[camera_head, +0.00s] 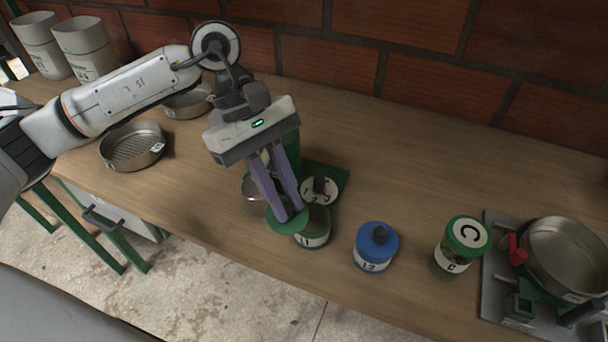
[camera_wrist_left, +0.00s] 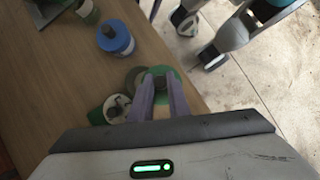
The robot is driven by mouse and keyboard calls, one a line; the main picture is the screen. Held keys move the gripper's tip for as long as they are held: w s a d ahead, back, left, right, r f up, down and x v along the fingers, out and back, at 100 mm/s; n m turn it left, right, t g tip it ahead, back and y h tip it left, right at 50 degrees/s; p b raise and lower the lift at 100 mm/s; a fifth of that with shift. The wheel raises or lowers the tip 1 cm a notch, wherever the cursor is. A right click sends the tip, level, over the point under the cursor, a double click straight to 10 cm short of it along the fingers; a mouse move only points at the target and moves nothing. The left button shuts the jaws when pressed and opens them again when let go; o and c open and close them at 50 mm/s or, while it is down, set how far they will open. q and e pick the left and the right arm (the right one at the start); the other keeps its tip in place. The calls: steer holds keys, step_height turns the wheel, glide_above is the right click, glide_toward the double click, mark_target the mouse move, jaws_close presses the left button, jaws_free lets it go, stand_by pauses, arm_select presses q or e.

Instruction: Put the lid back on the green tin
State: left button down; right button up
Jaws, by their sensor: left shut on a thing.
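My left gripper (camera_head: 290,214) is shut on the green lid (camera_head: 277,224), a flat disc held by its dark knob, which shows between the fingers in the left wrist view (camera_wrist_left: 158,84). The green tin (camera_head: 314,238) stands open on the bench near its front edge, with a white label. The lid is at the tin's left side and overlaps its rim in the head view. I cannot tell whether they touch. In the left wrist view the fingers and lid partly hide the tin.
A blue-lidded tin (camera_head: 374,249) and a green-lidded tin marked C (camera_head: 461,244) stand to the right. A scale (camera_head: 320,190) with a round dial is just behind the green tin. A metal pan on a grey base (camera_head: 564,253) is far right. Sieves (camera_head: 133,147) sit left.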

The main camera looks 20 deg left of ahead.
mark_target(306, 207)
arm_select(q)
steer(key=n+t, duration=0.1)
steer(key=n, duration=0.2)
steer(key=w+d+r+n+t, duration=0.1)
steer(key=n+t, duration=0.1)
steer(key=n, duration=0.1)
steer(key=d+r+n+t+h+b, duration=0.1)
steer(key=n, duration=0.2)
steer(key=shift+w+d, duration=0.15)
steer(key=shift+w, duration=0.1)
steer(key=n+t, duration=0.1)
steer(key=r+n+t, duration=0.1)
steer(key=n, duration=0.1)
steer(key=r+n+y, duration=0.1)
steer(key=shift+w+d+n+t+b, duration=0.3)
steer(key=shift+w+d+n+t, duration=0.05)
steer(key=shift+w+n+t, duration=0.05)
steer(key=shift+f+b, duration=0.7)
steer(key=shift+f, duration=0.55)
steer(key=shift+f+b, duration=0.45)
steer(key=shift+f, duration=0.4)
step_height(306, 207, down, 2)
steer(key=shift+f+b, duration=0.1)
steer(key=shift+b, duration=1.1)
arm_select(e)
steer(key=f, duration=0.1)
steer(key=w+a+f, duration=0.1)
steer(key=f, duration=0.1)
steer(key=shift+w+a+f, duration=0.2)
steer(key=shift+a, duration=0.1)
